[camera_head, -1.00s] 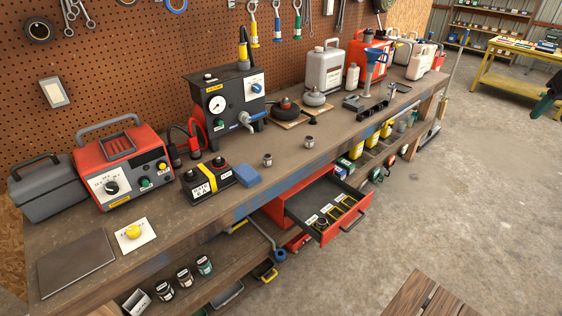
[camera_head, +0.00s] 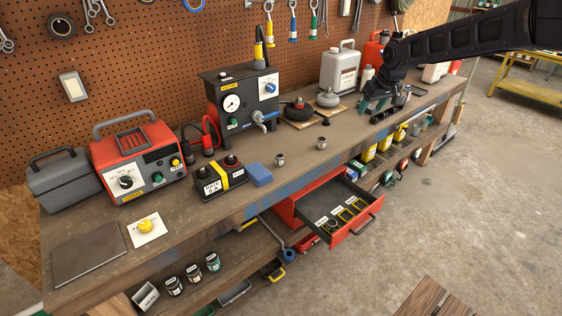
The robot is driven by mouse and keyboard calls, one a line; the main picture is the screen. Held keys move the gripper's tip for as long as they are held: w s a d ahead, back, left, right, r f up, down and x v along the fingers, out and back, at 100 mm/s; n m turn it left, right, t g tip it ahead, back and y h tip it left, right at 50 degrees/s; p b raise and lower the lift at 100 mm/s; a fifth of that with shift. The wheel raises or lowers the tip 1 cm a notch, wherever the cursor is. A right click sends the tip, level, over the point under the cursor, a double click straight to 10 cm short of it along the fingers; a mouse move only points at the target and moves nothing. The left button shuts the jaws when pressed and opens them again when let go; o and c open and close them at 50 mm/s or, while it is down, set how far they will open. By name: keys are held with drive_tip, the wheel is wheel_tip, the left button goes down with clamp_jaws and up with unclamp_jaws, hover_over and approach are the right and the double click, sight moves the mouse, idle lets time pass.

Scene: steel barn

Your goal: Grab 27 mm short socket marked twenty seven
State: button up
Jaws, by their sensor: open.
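The open red drawer (camera_head: 356,233) under the bench edge has a dark inside with yellow-edged compartments, white labels and a dark round piece (camera_head: 332,226). My gripper (camera_head: 378,106) is open, over the back right of the bench, to the right of and apart from both sockets. My arm hides part of the bench there.
A black gauge unit (camera_head: 240,105) stands behind. A grey canister (camera_head: 340,68) is near my arm. The bench front between the sockets and my gripper is mostly clear.

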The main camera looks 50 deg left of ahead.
drive_tip(key=s+a+f+n+g, duration=0.1)
drive_tip(key=s+a+f+n, duration=0.1)
drive_tip(key=s+a+f, duration=0.7)
drive_tip(key=n, duration=0.1)
approach(279, 156)
drive_tip(key=shift+g, duration=0.3)
drive_tip(key=shift+w+x, duration=0.2)
drive_tip(key=shift+x, duration=2.05)
drive_tip(key=shift+w+x, duration=0.2)
drive_tip(key=shift+x, duration=2)
drive_tip(key=c, duration=1.1)
drive_tip(key=shift+r, duration=0.1)
drive_tip(key=shift+c, duration=0.2)
